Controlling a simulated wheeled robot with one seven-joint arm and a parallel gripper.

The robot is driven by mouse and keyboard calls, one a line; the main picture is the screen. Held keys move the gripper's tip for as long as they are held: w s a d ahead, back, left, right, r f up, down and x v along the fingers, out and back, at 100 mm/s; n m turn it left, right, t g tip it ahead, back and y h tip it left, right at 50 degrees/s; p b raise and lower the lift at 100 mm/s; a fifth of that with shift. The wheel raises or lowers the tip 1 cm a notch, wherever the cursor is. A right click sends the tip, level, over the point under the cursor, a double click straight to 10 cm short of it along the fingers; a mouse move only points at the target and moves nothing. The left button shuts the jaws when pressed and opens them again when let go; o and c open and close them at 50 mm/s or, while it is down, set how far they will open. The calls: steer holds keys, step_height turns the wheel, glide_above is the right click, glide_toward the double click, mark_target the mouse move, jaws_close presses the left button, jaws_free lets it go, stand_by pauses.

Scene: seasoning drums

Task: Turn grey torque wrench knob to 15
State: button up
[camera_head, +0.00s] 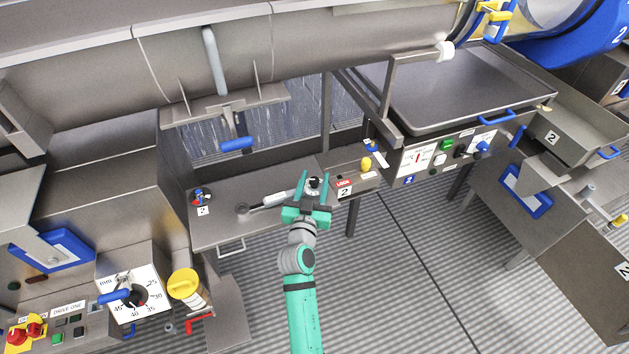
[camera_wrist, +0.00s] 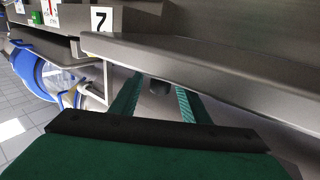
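The torque wrench (camera_head: 276,199) lies on the steel table in the head view, with a light grey handle and a dark shaft running left to a round end. A small dark and pale knob-like part (camera_head: 313,184) shows between the fingers at its right; I cannot read any scale on it. My gripper (camera_head: 315,178) is open around that part, with green fingers on either side. In the wrist view my gripper (camera_wrist: 158,84) also shows spread fingers, with a dark grey rounded part (camera_wrist: 158,87) between them and gaps visible. I cannot tell whether either finger touches it.
The steel table (camera_head: 222,227) carries a red and blue control (camera_head: 202,196) at its left. A dial panel (camera_head: 125,281) is at lower left. The ribbed floor (camera_head: 440,290) at lower right is clear.

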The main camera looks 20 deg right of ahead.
steer(key=v, duration=1)
steer(key=shift+s+a, duration=0.15)
steer(key=shift+s, duration=0.25)
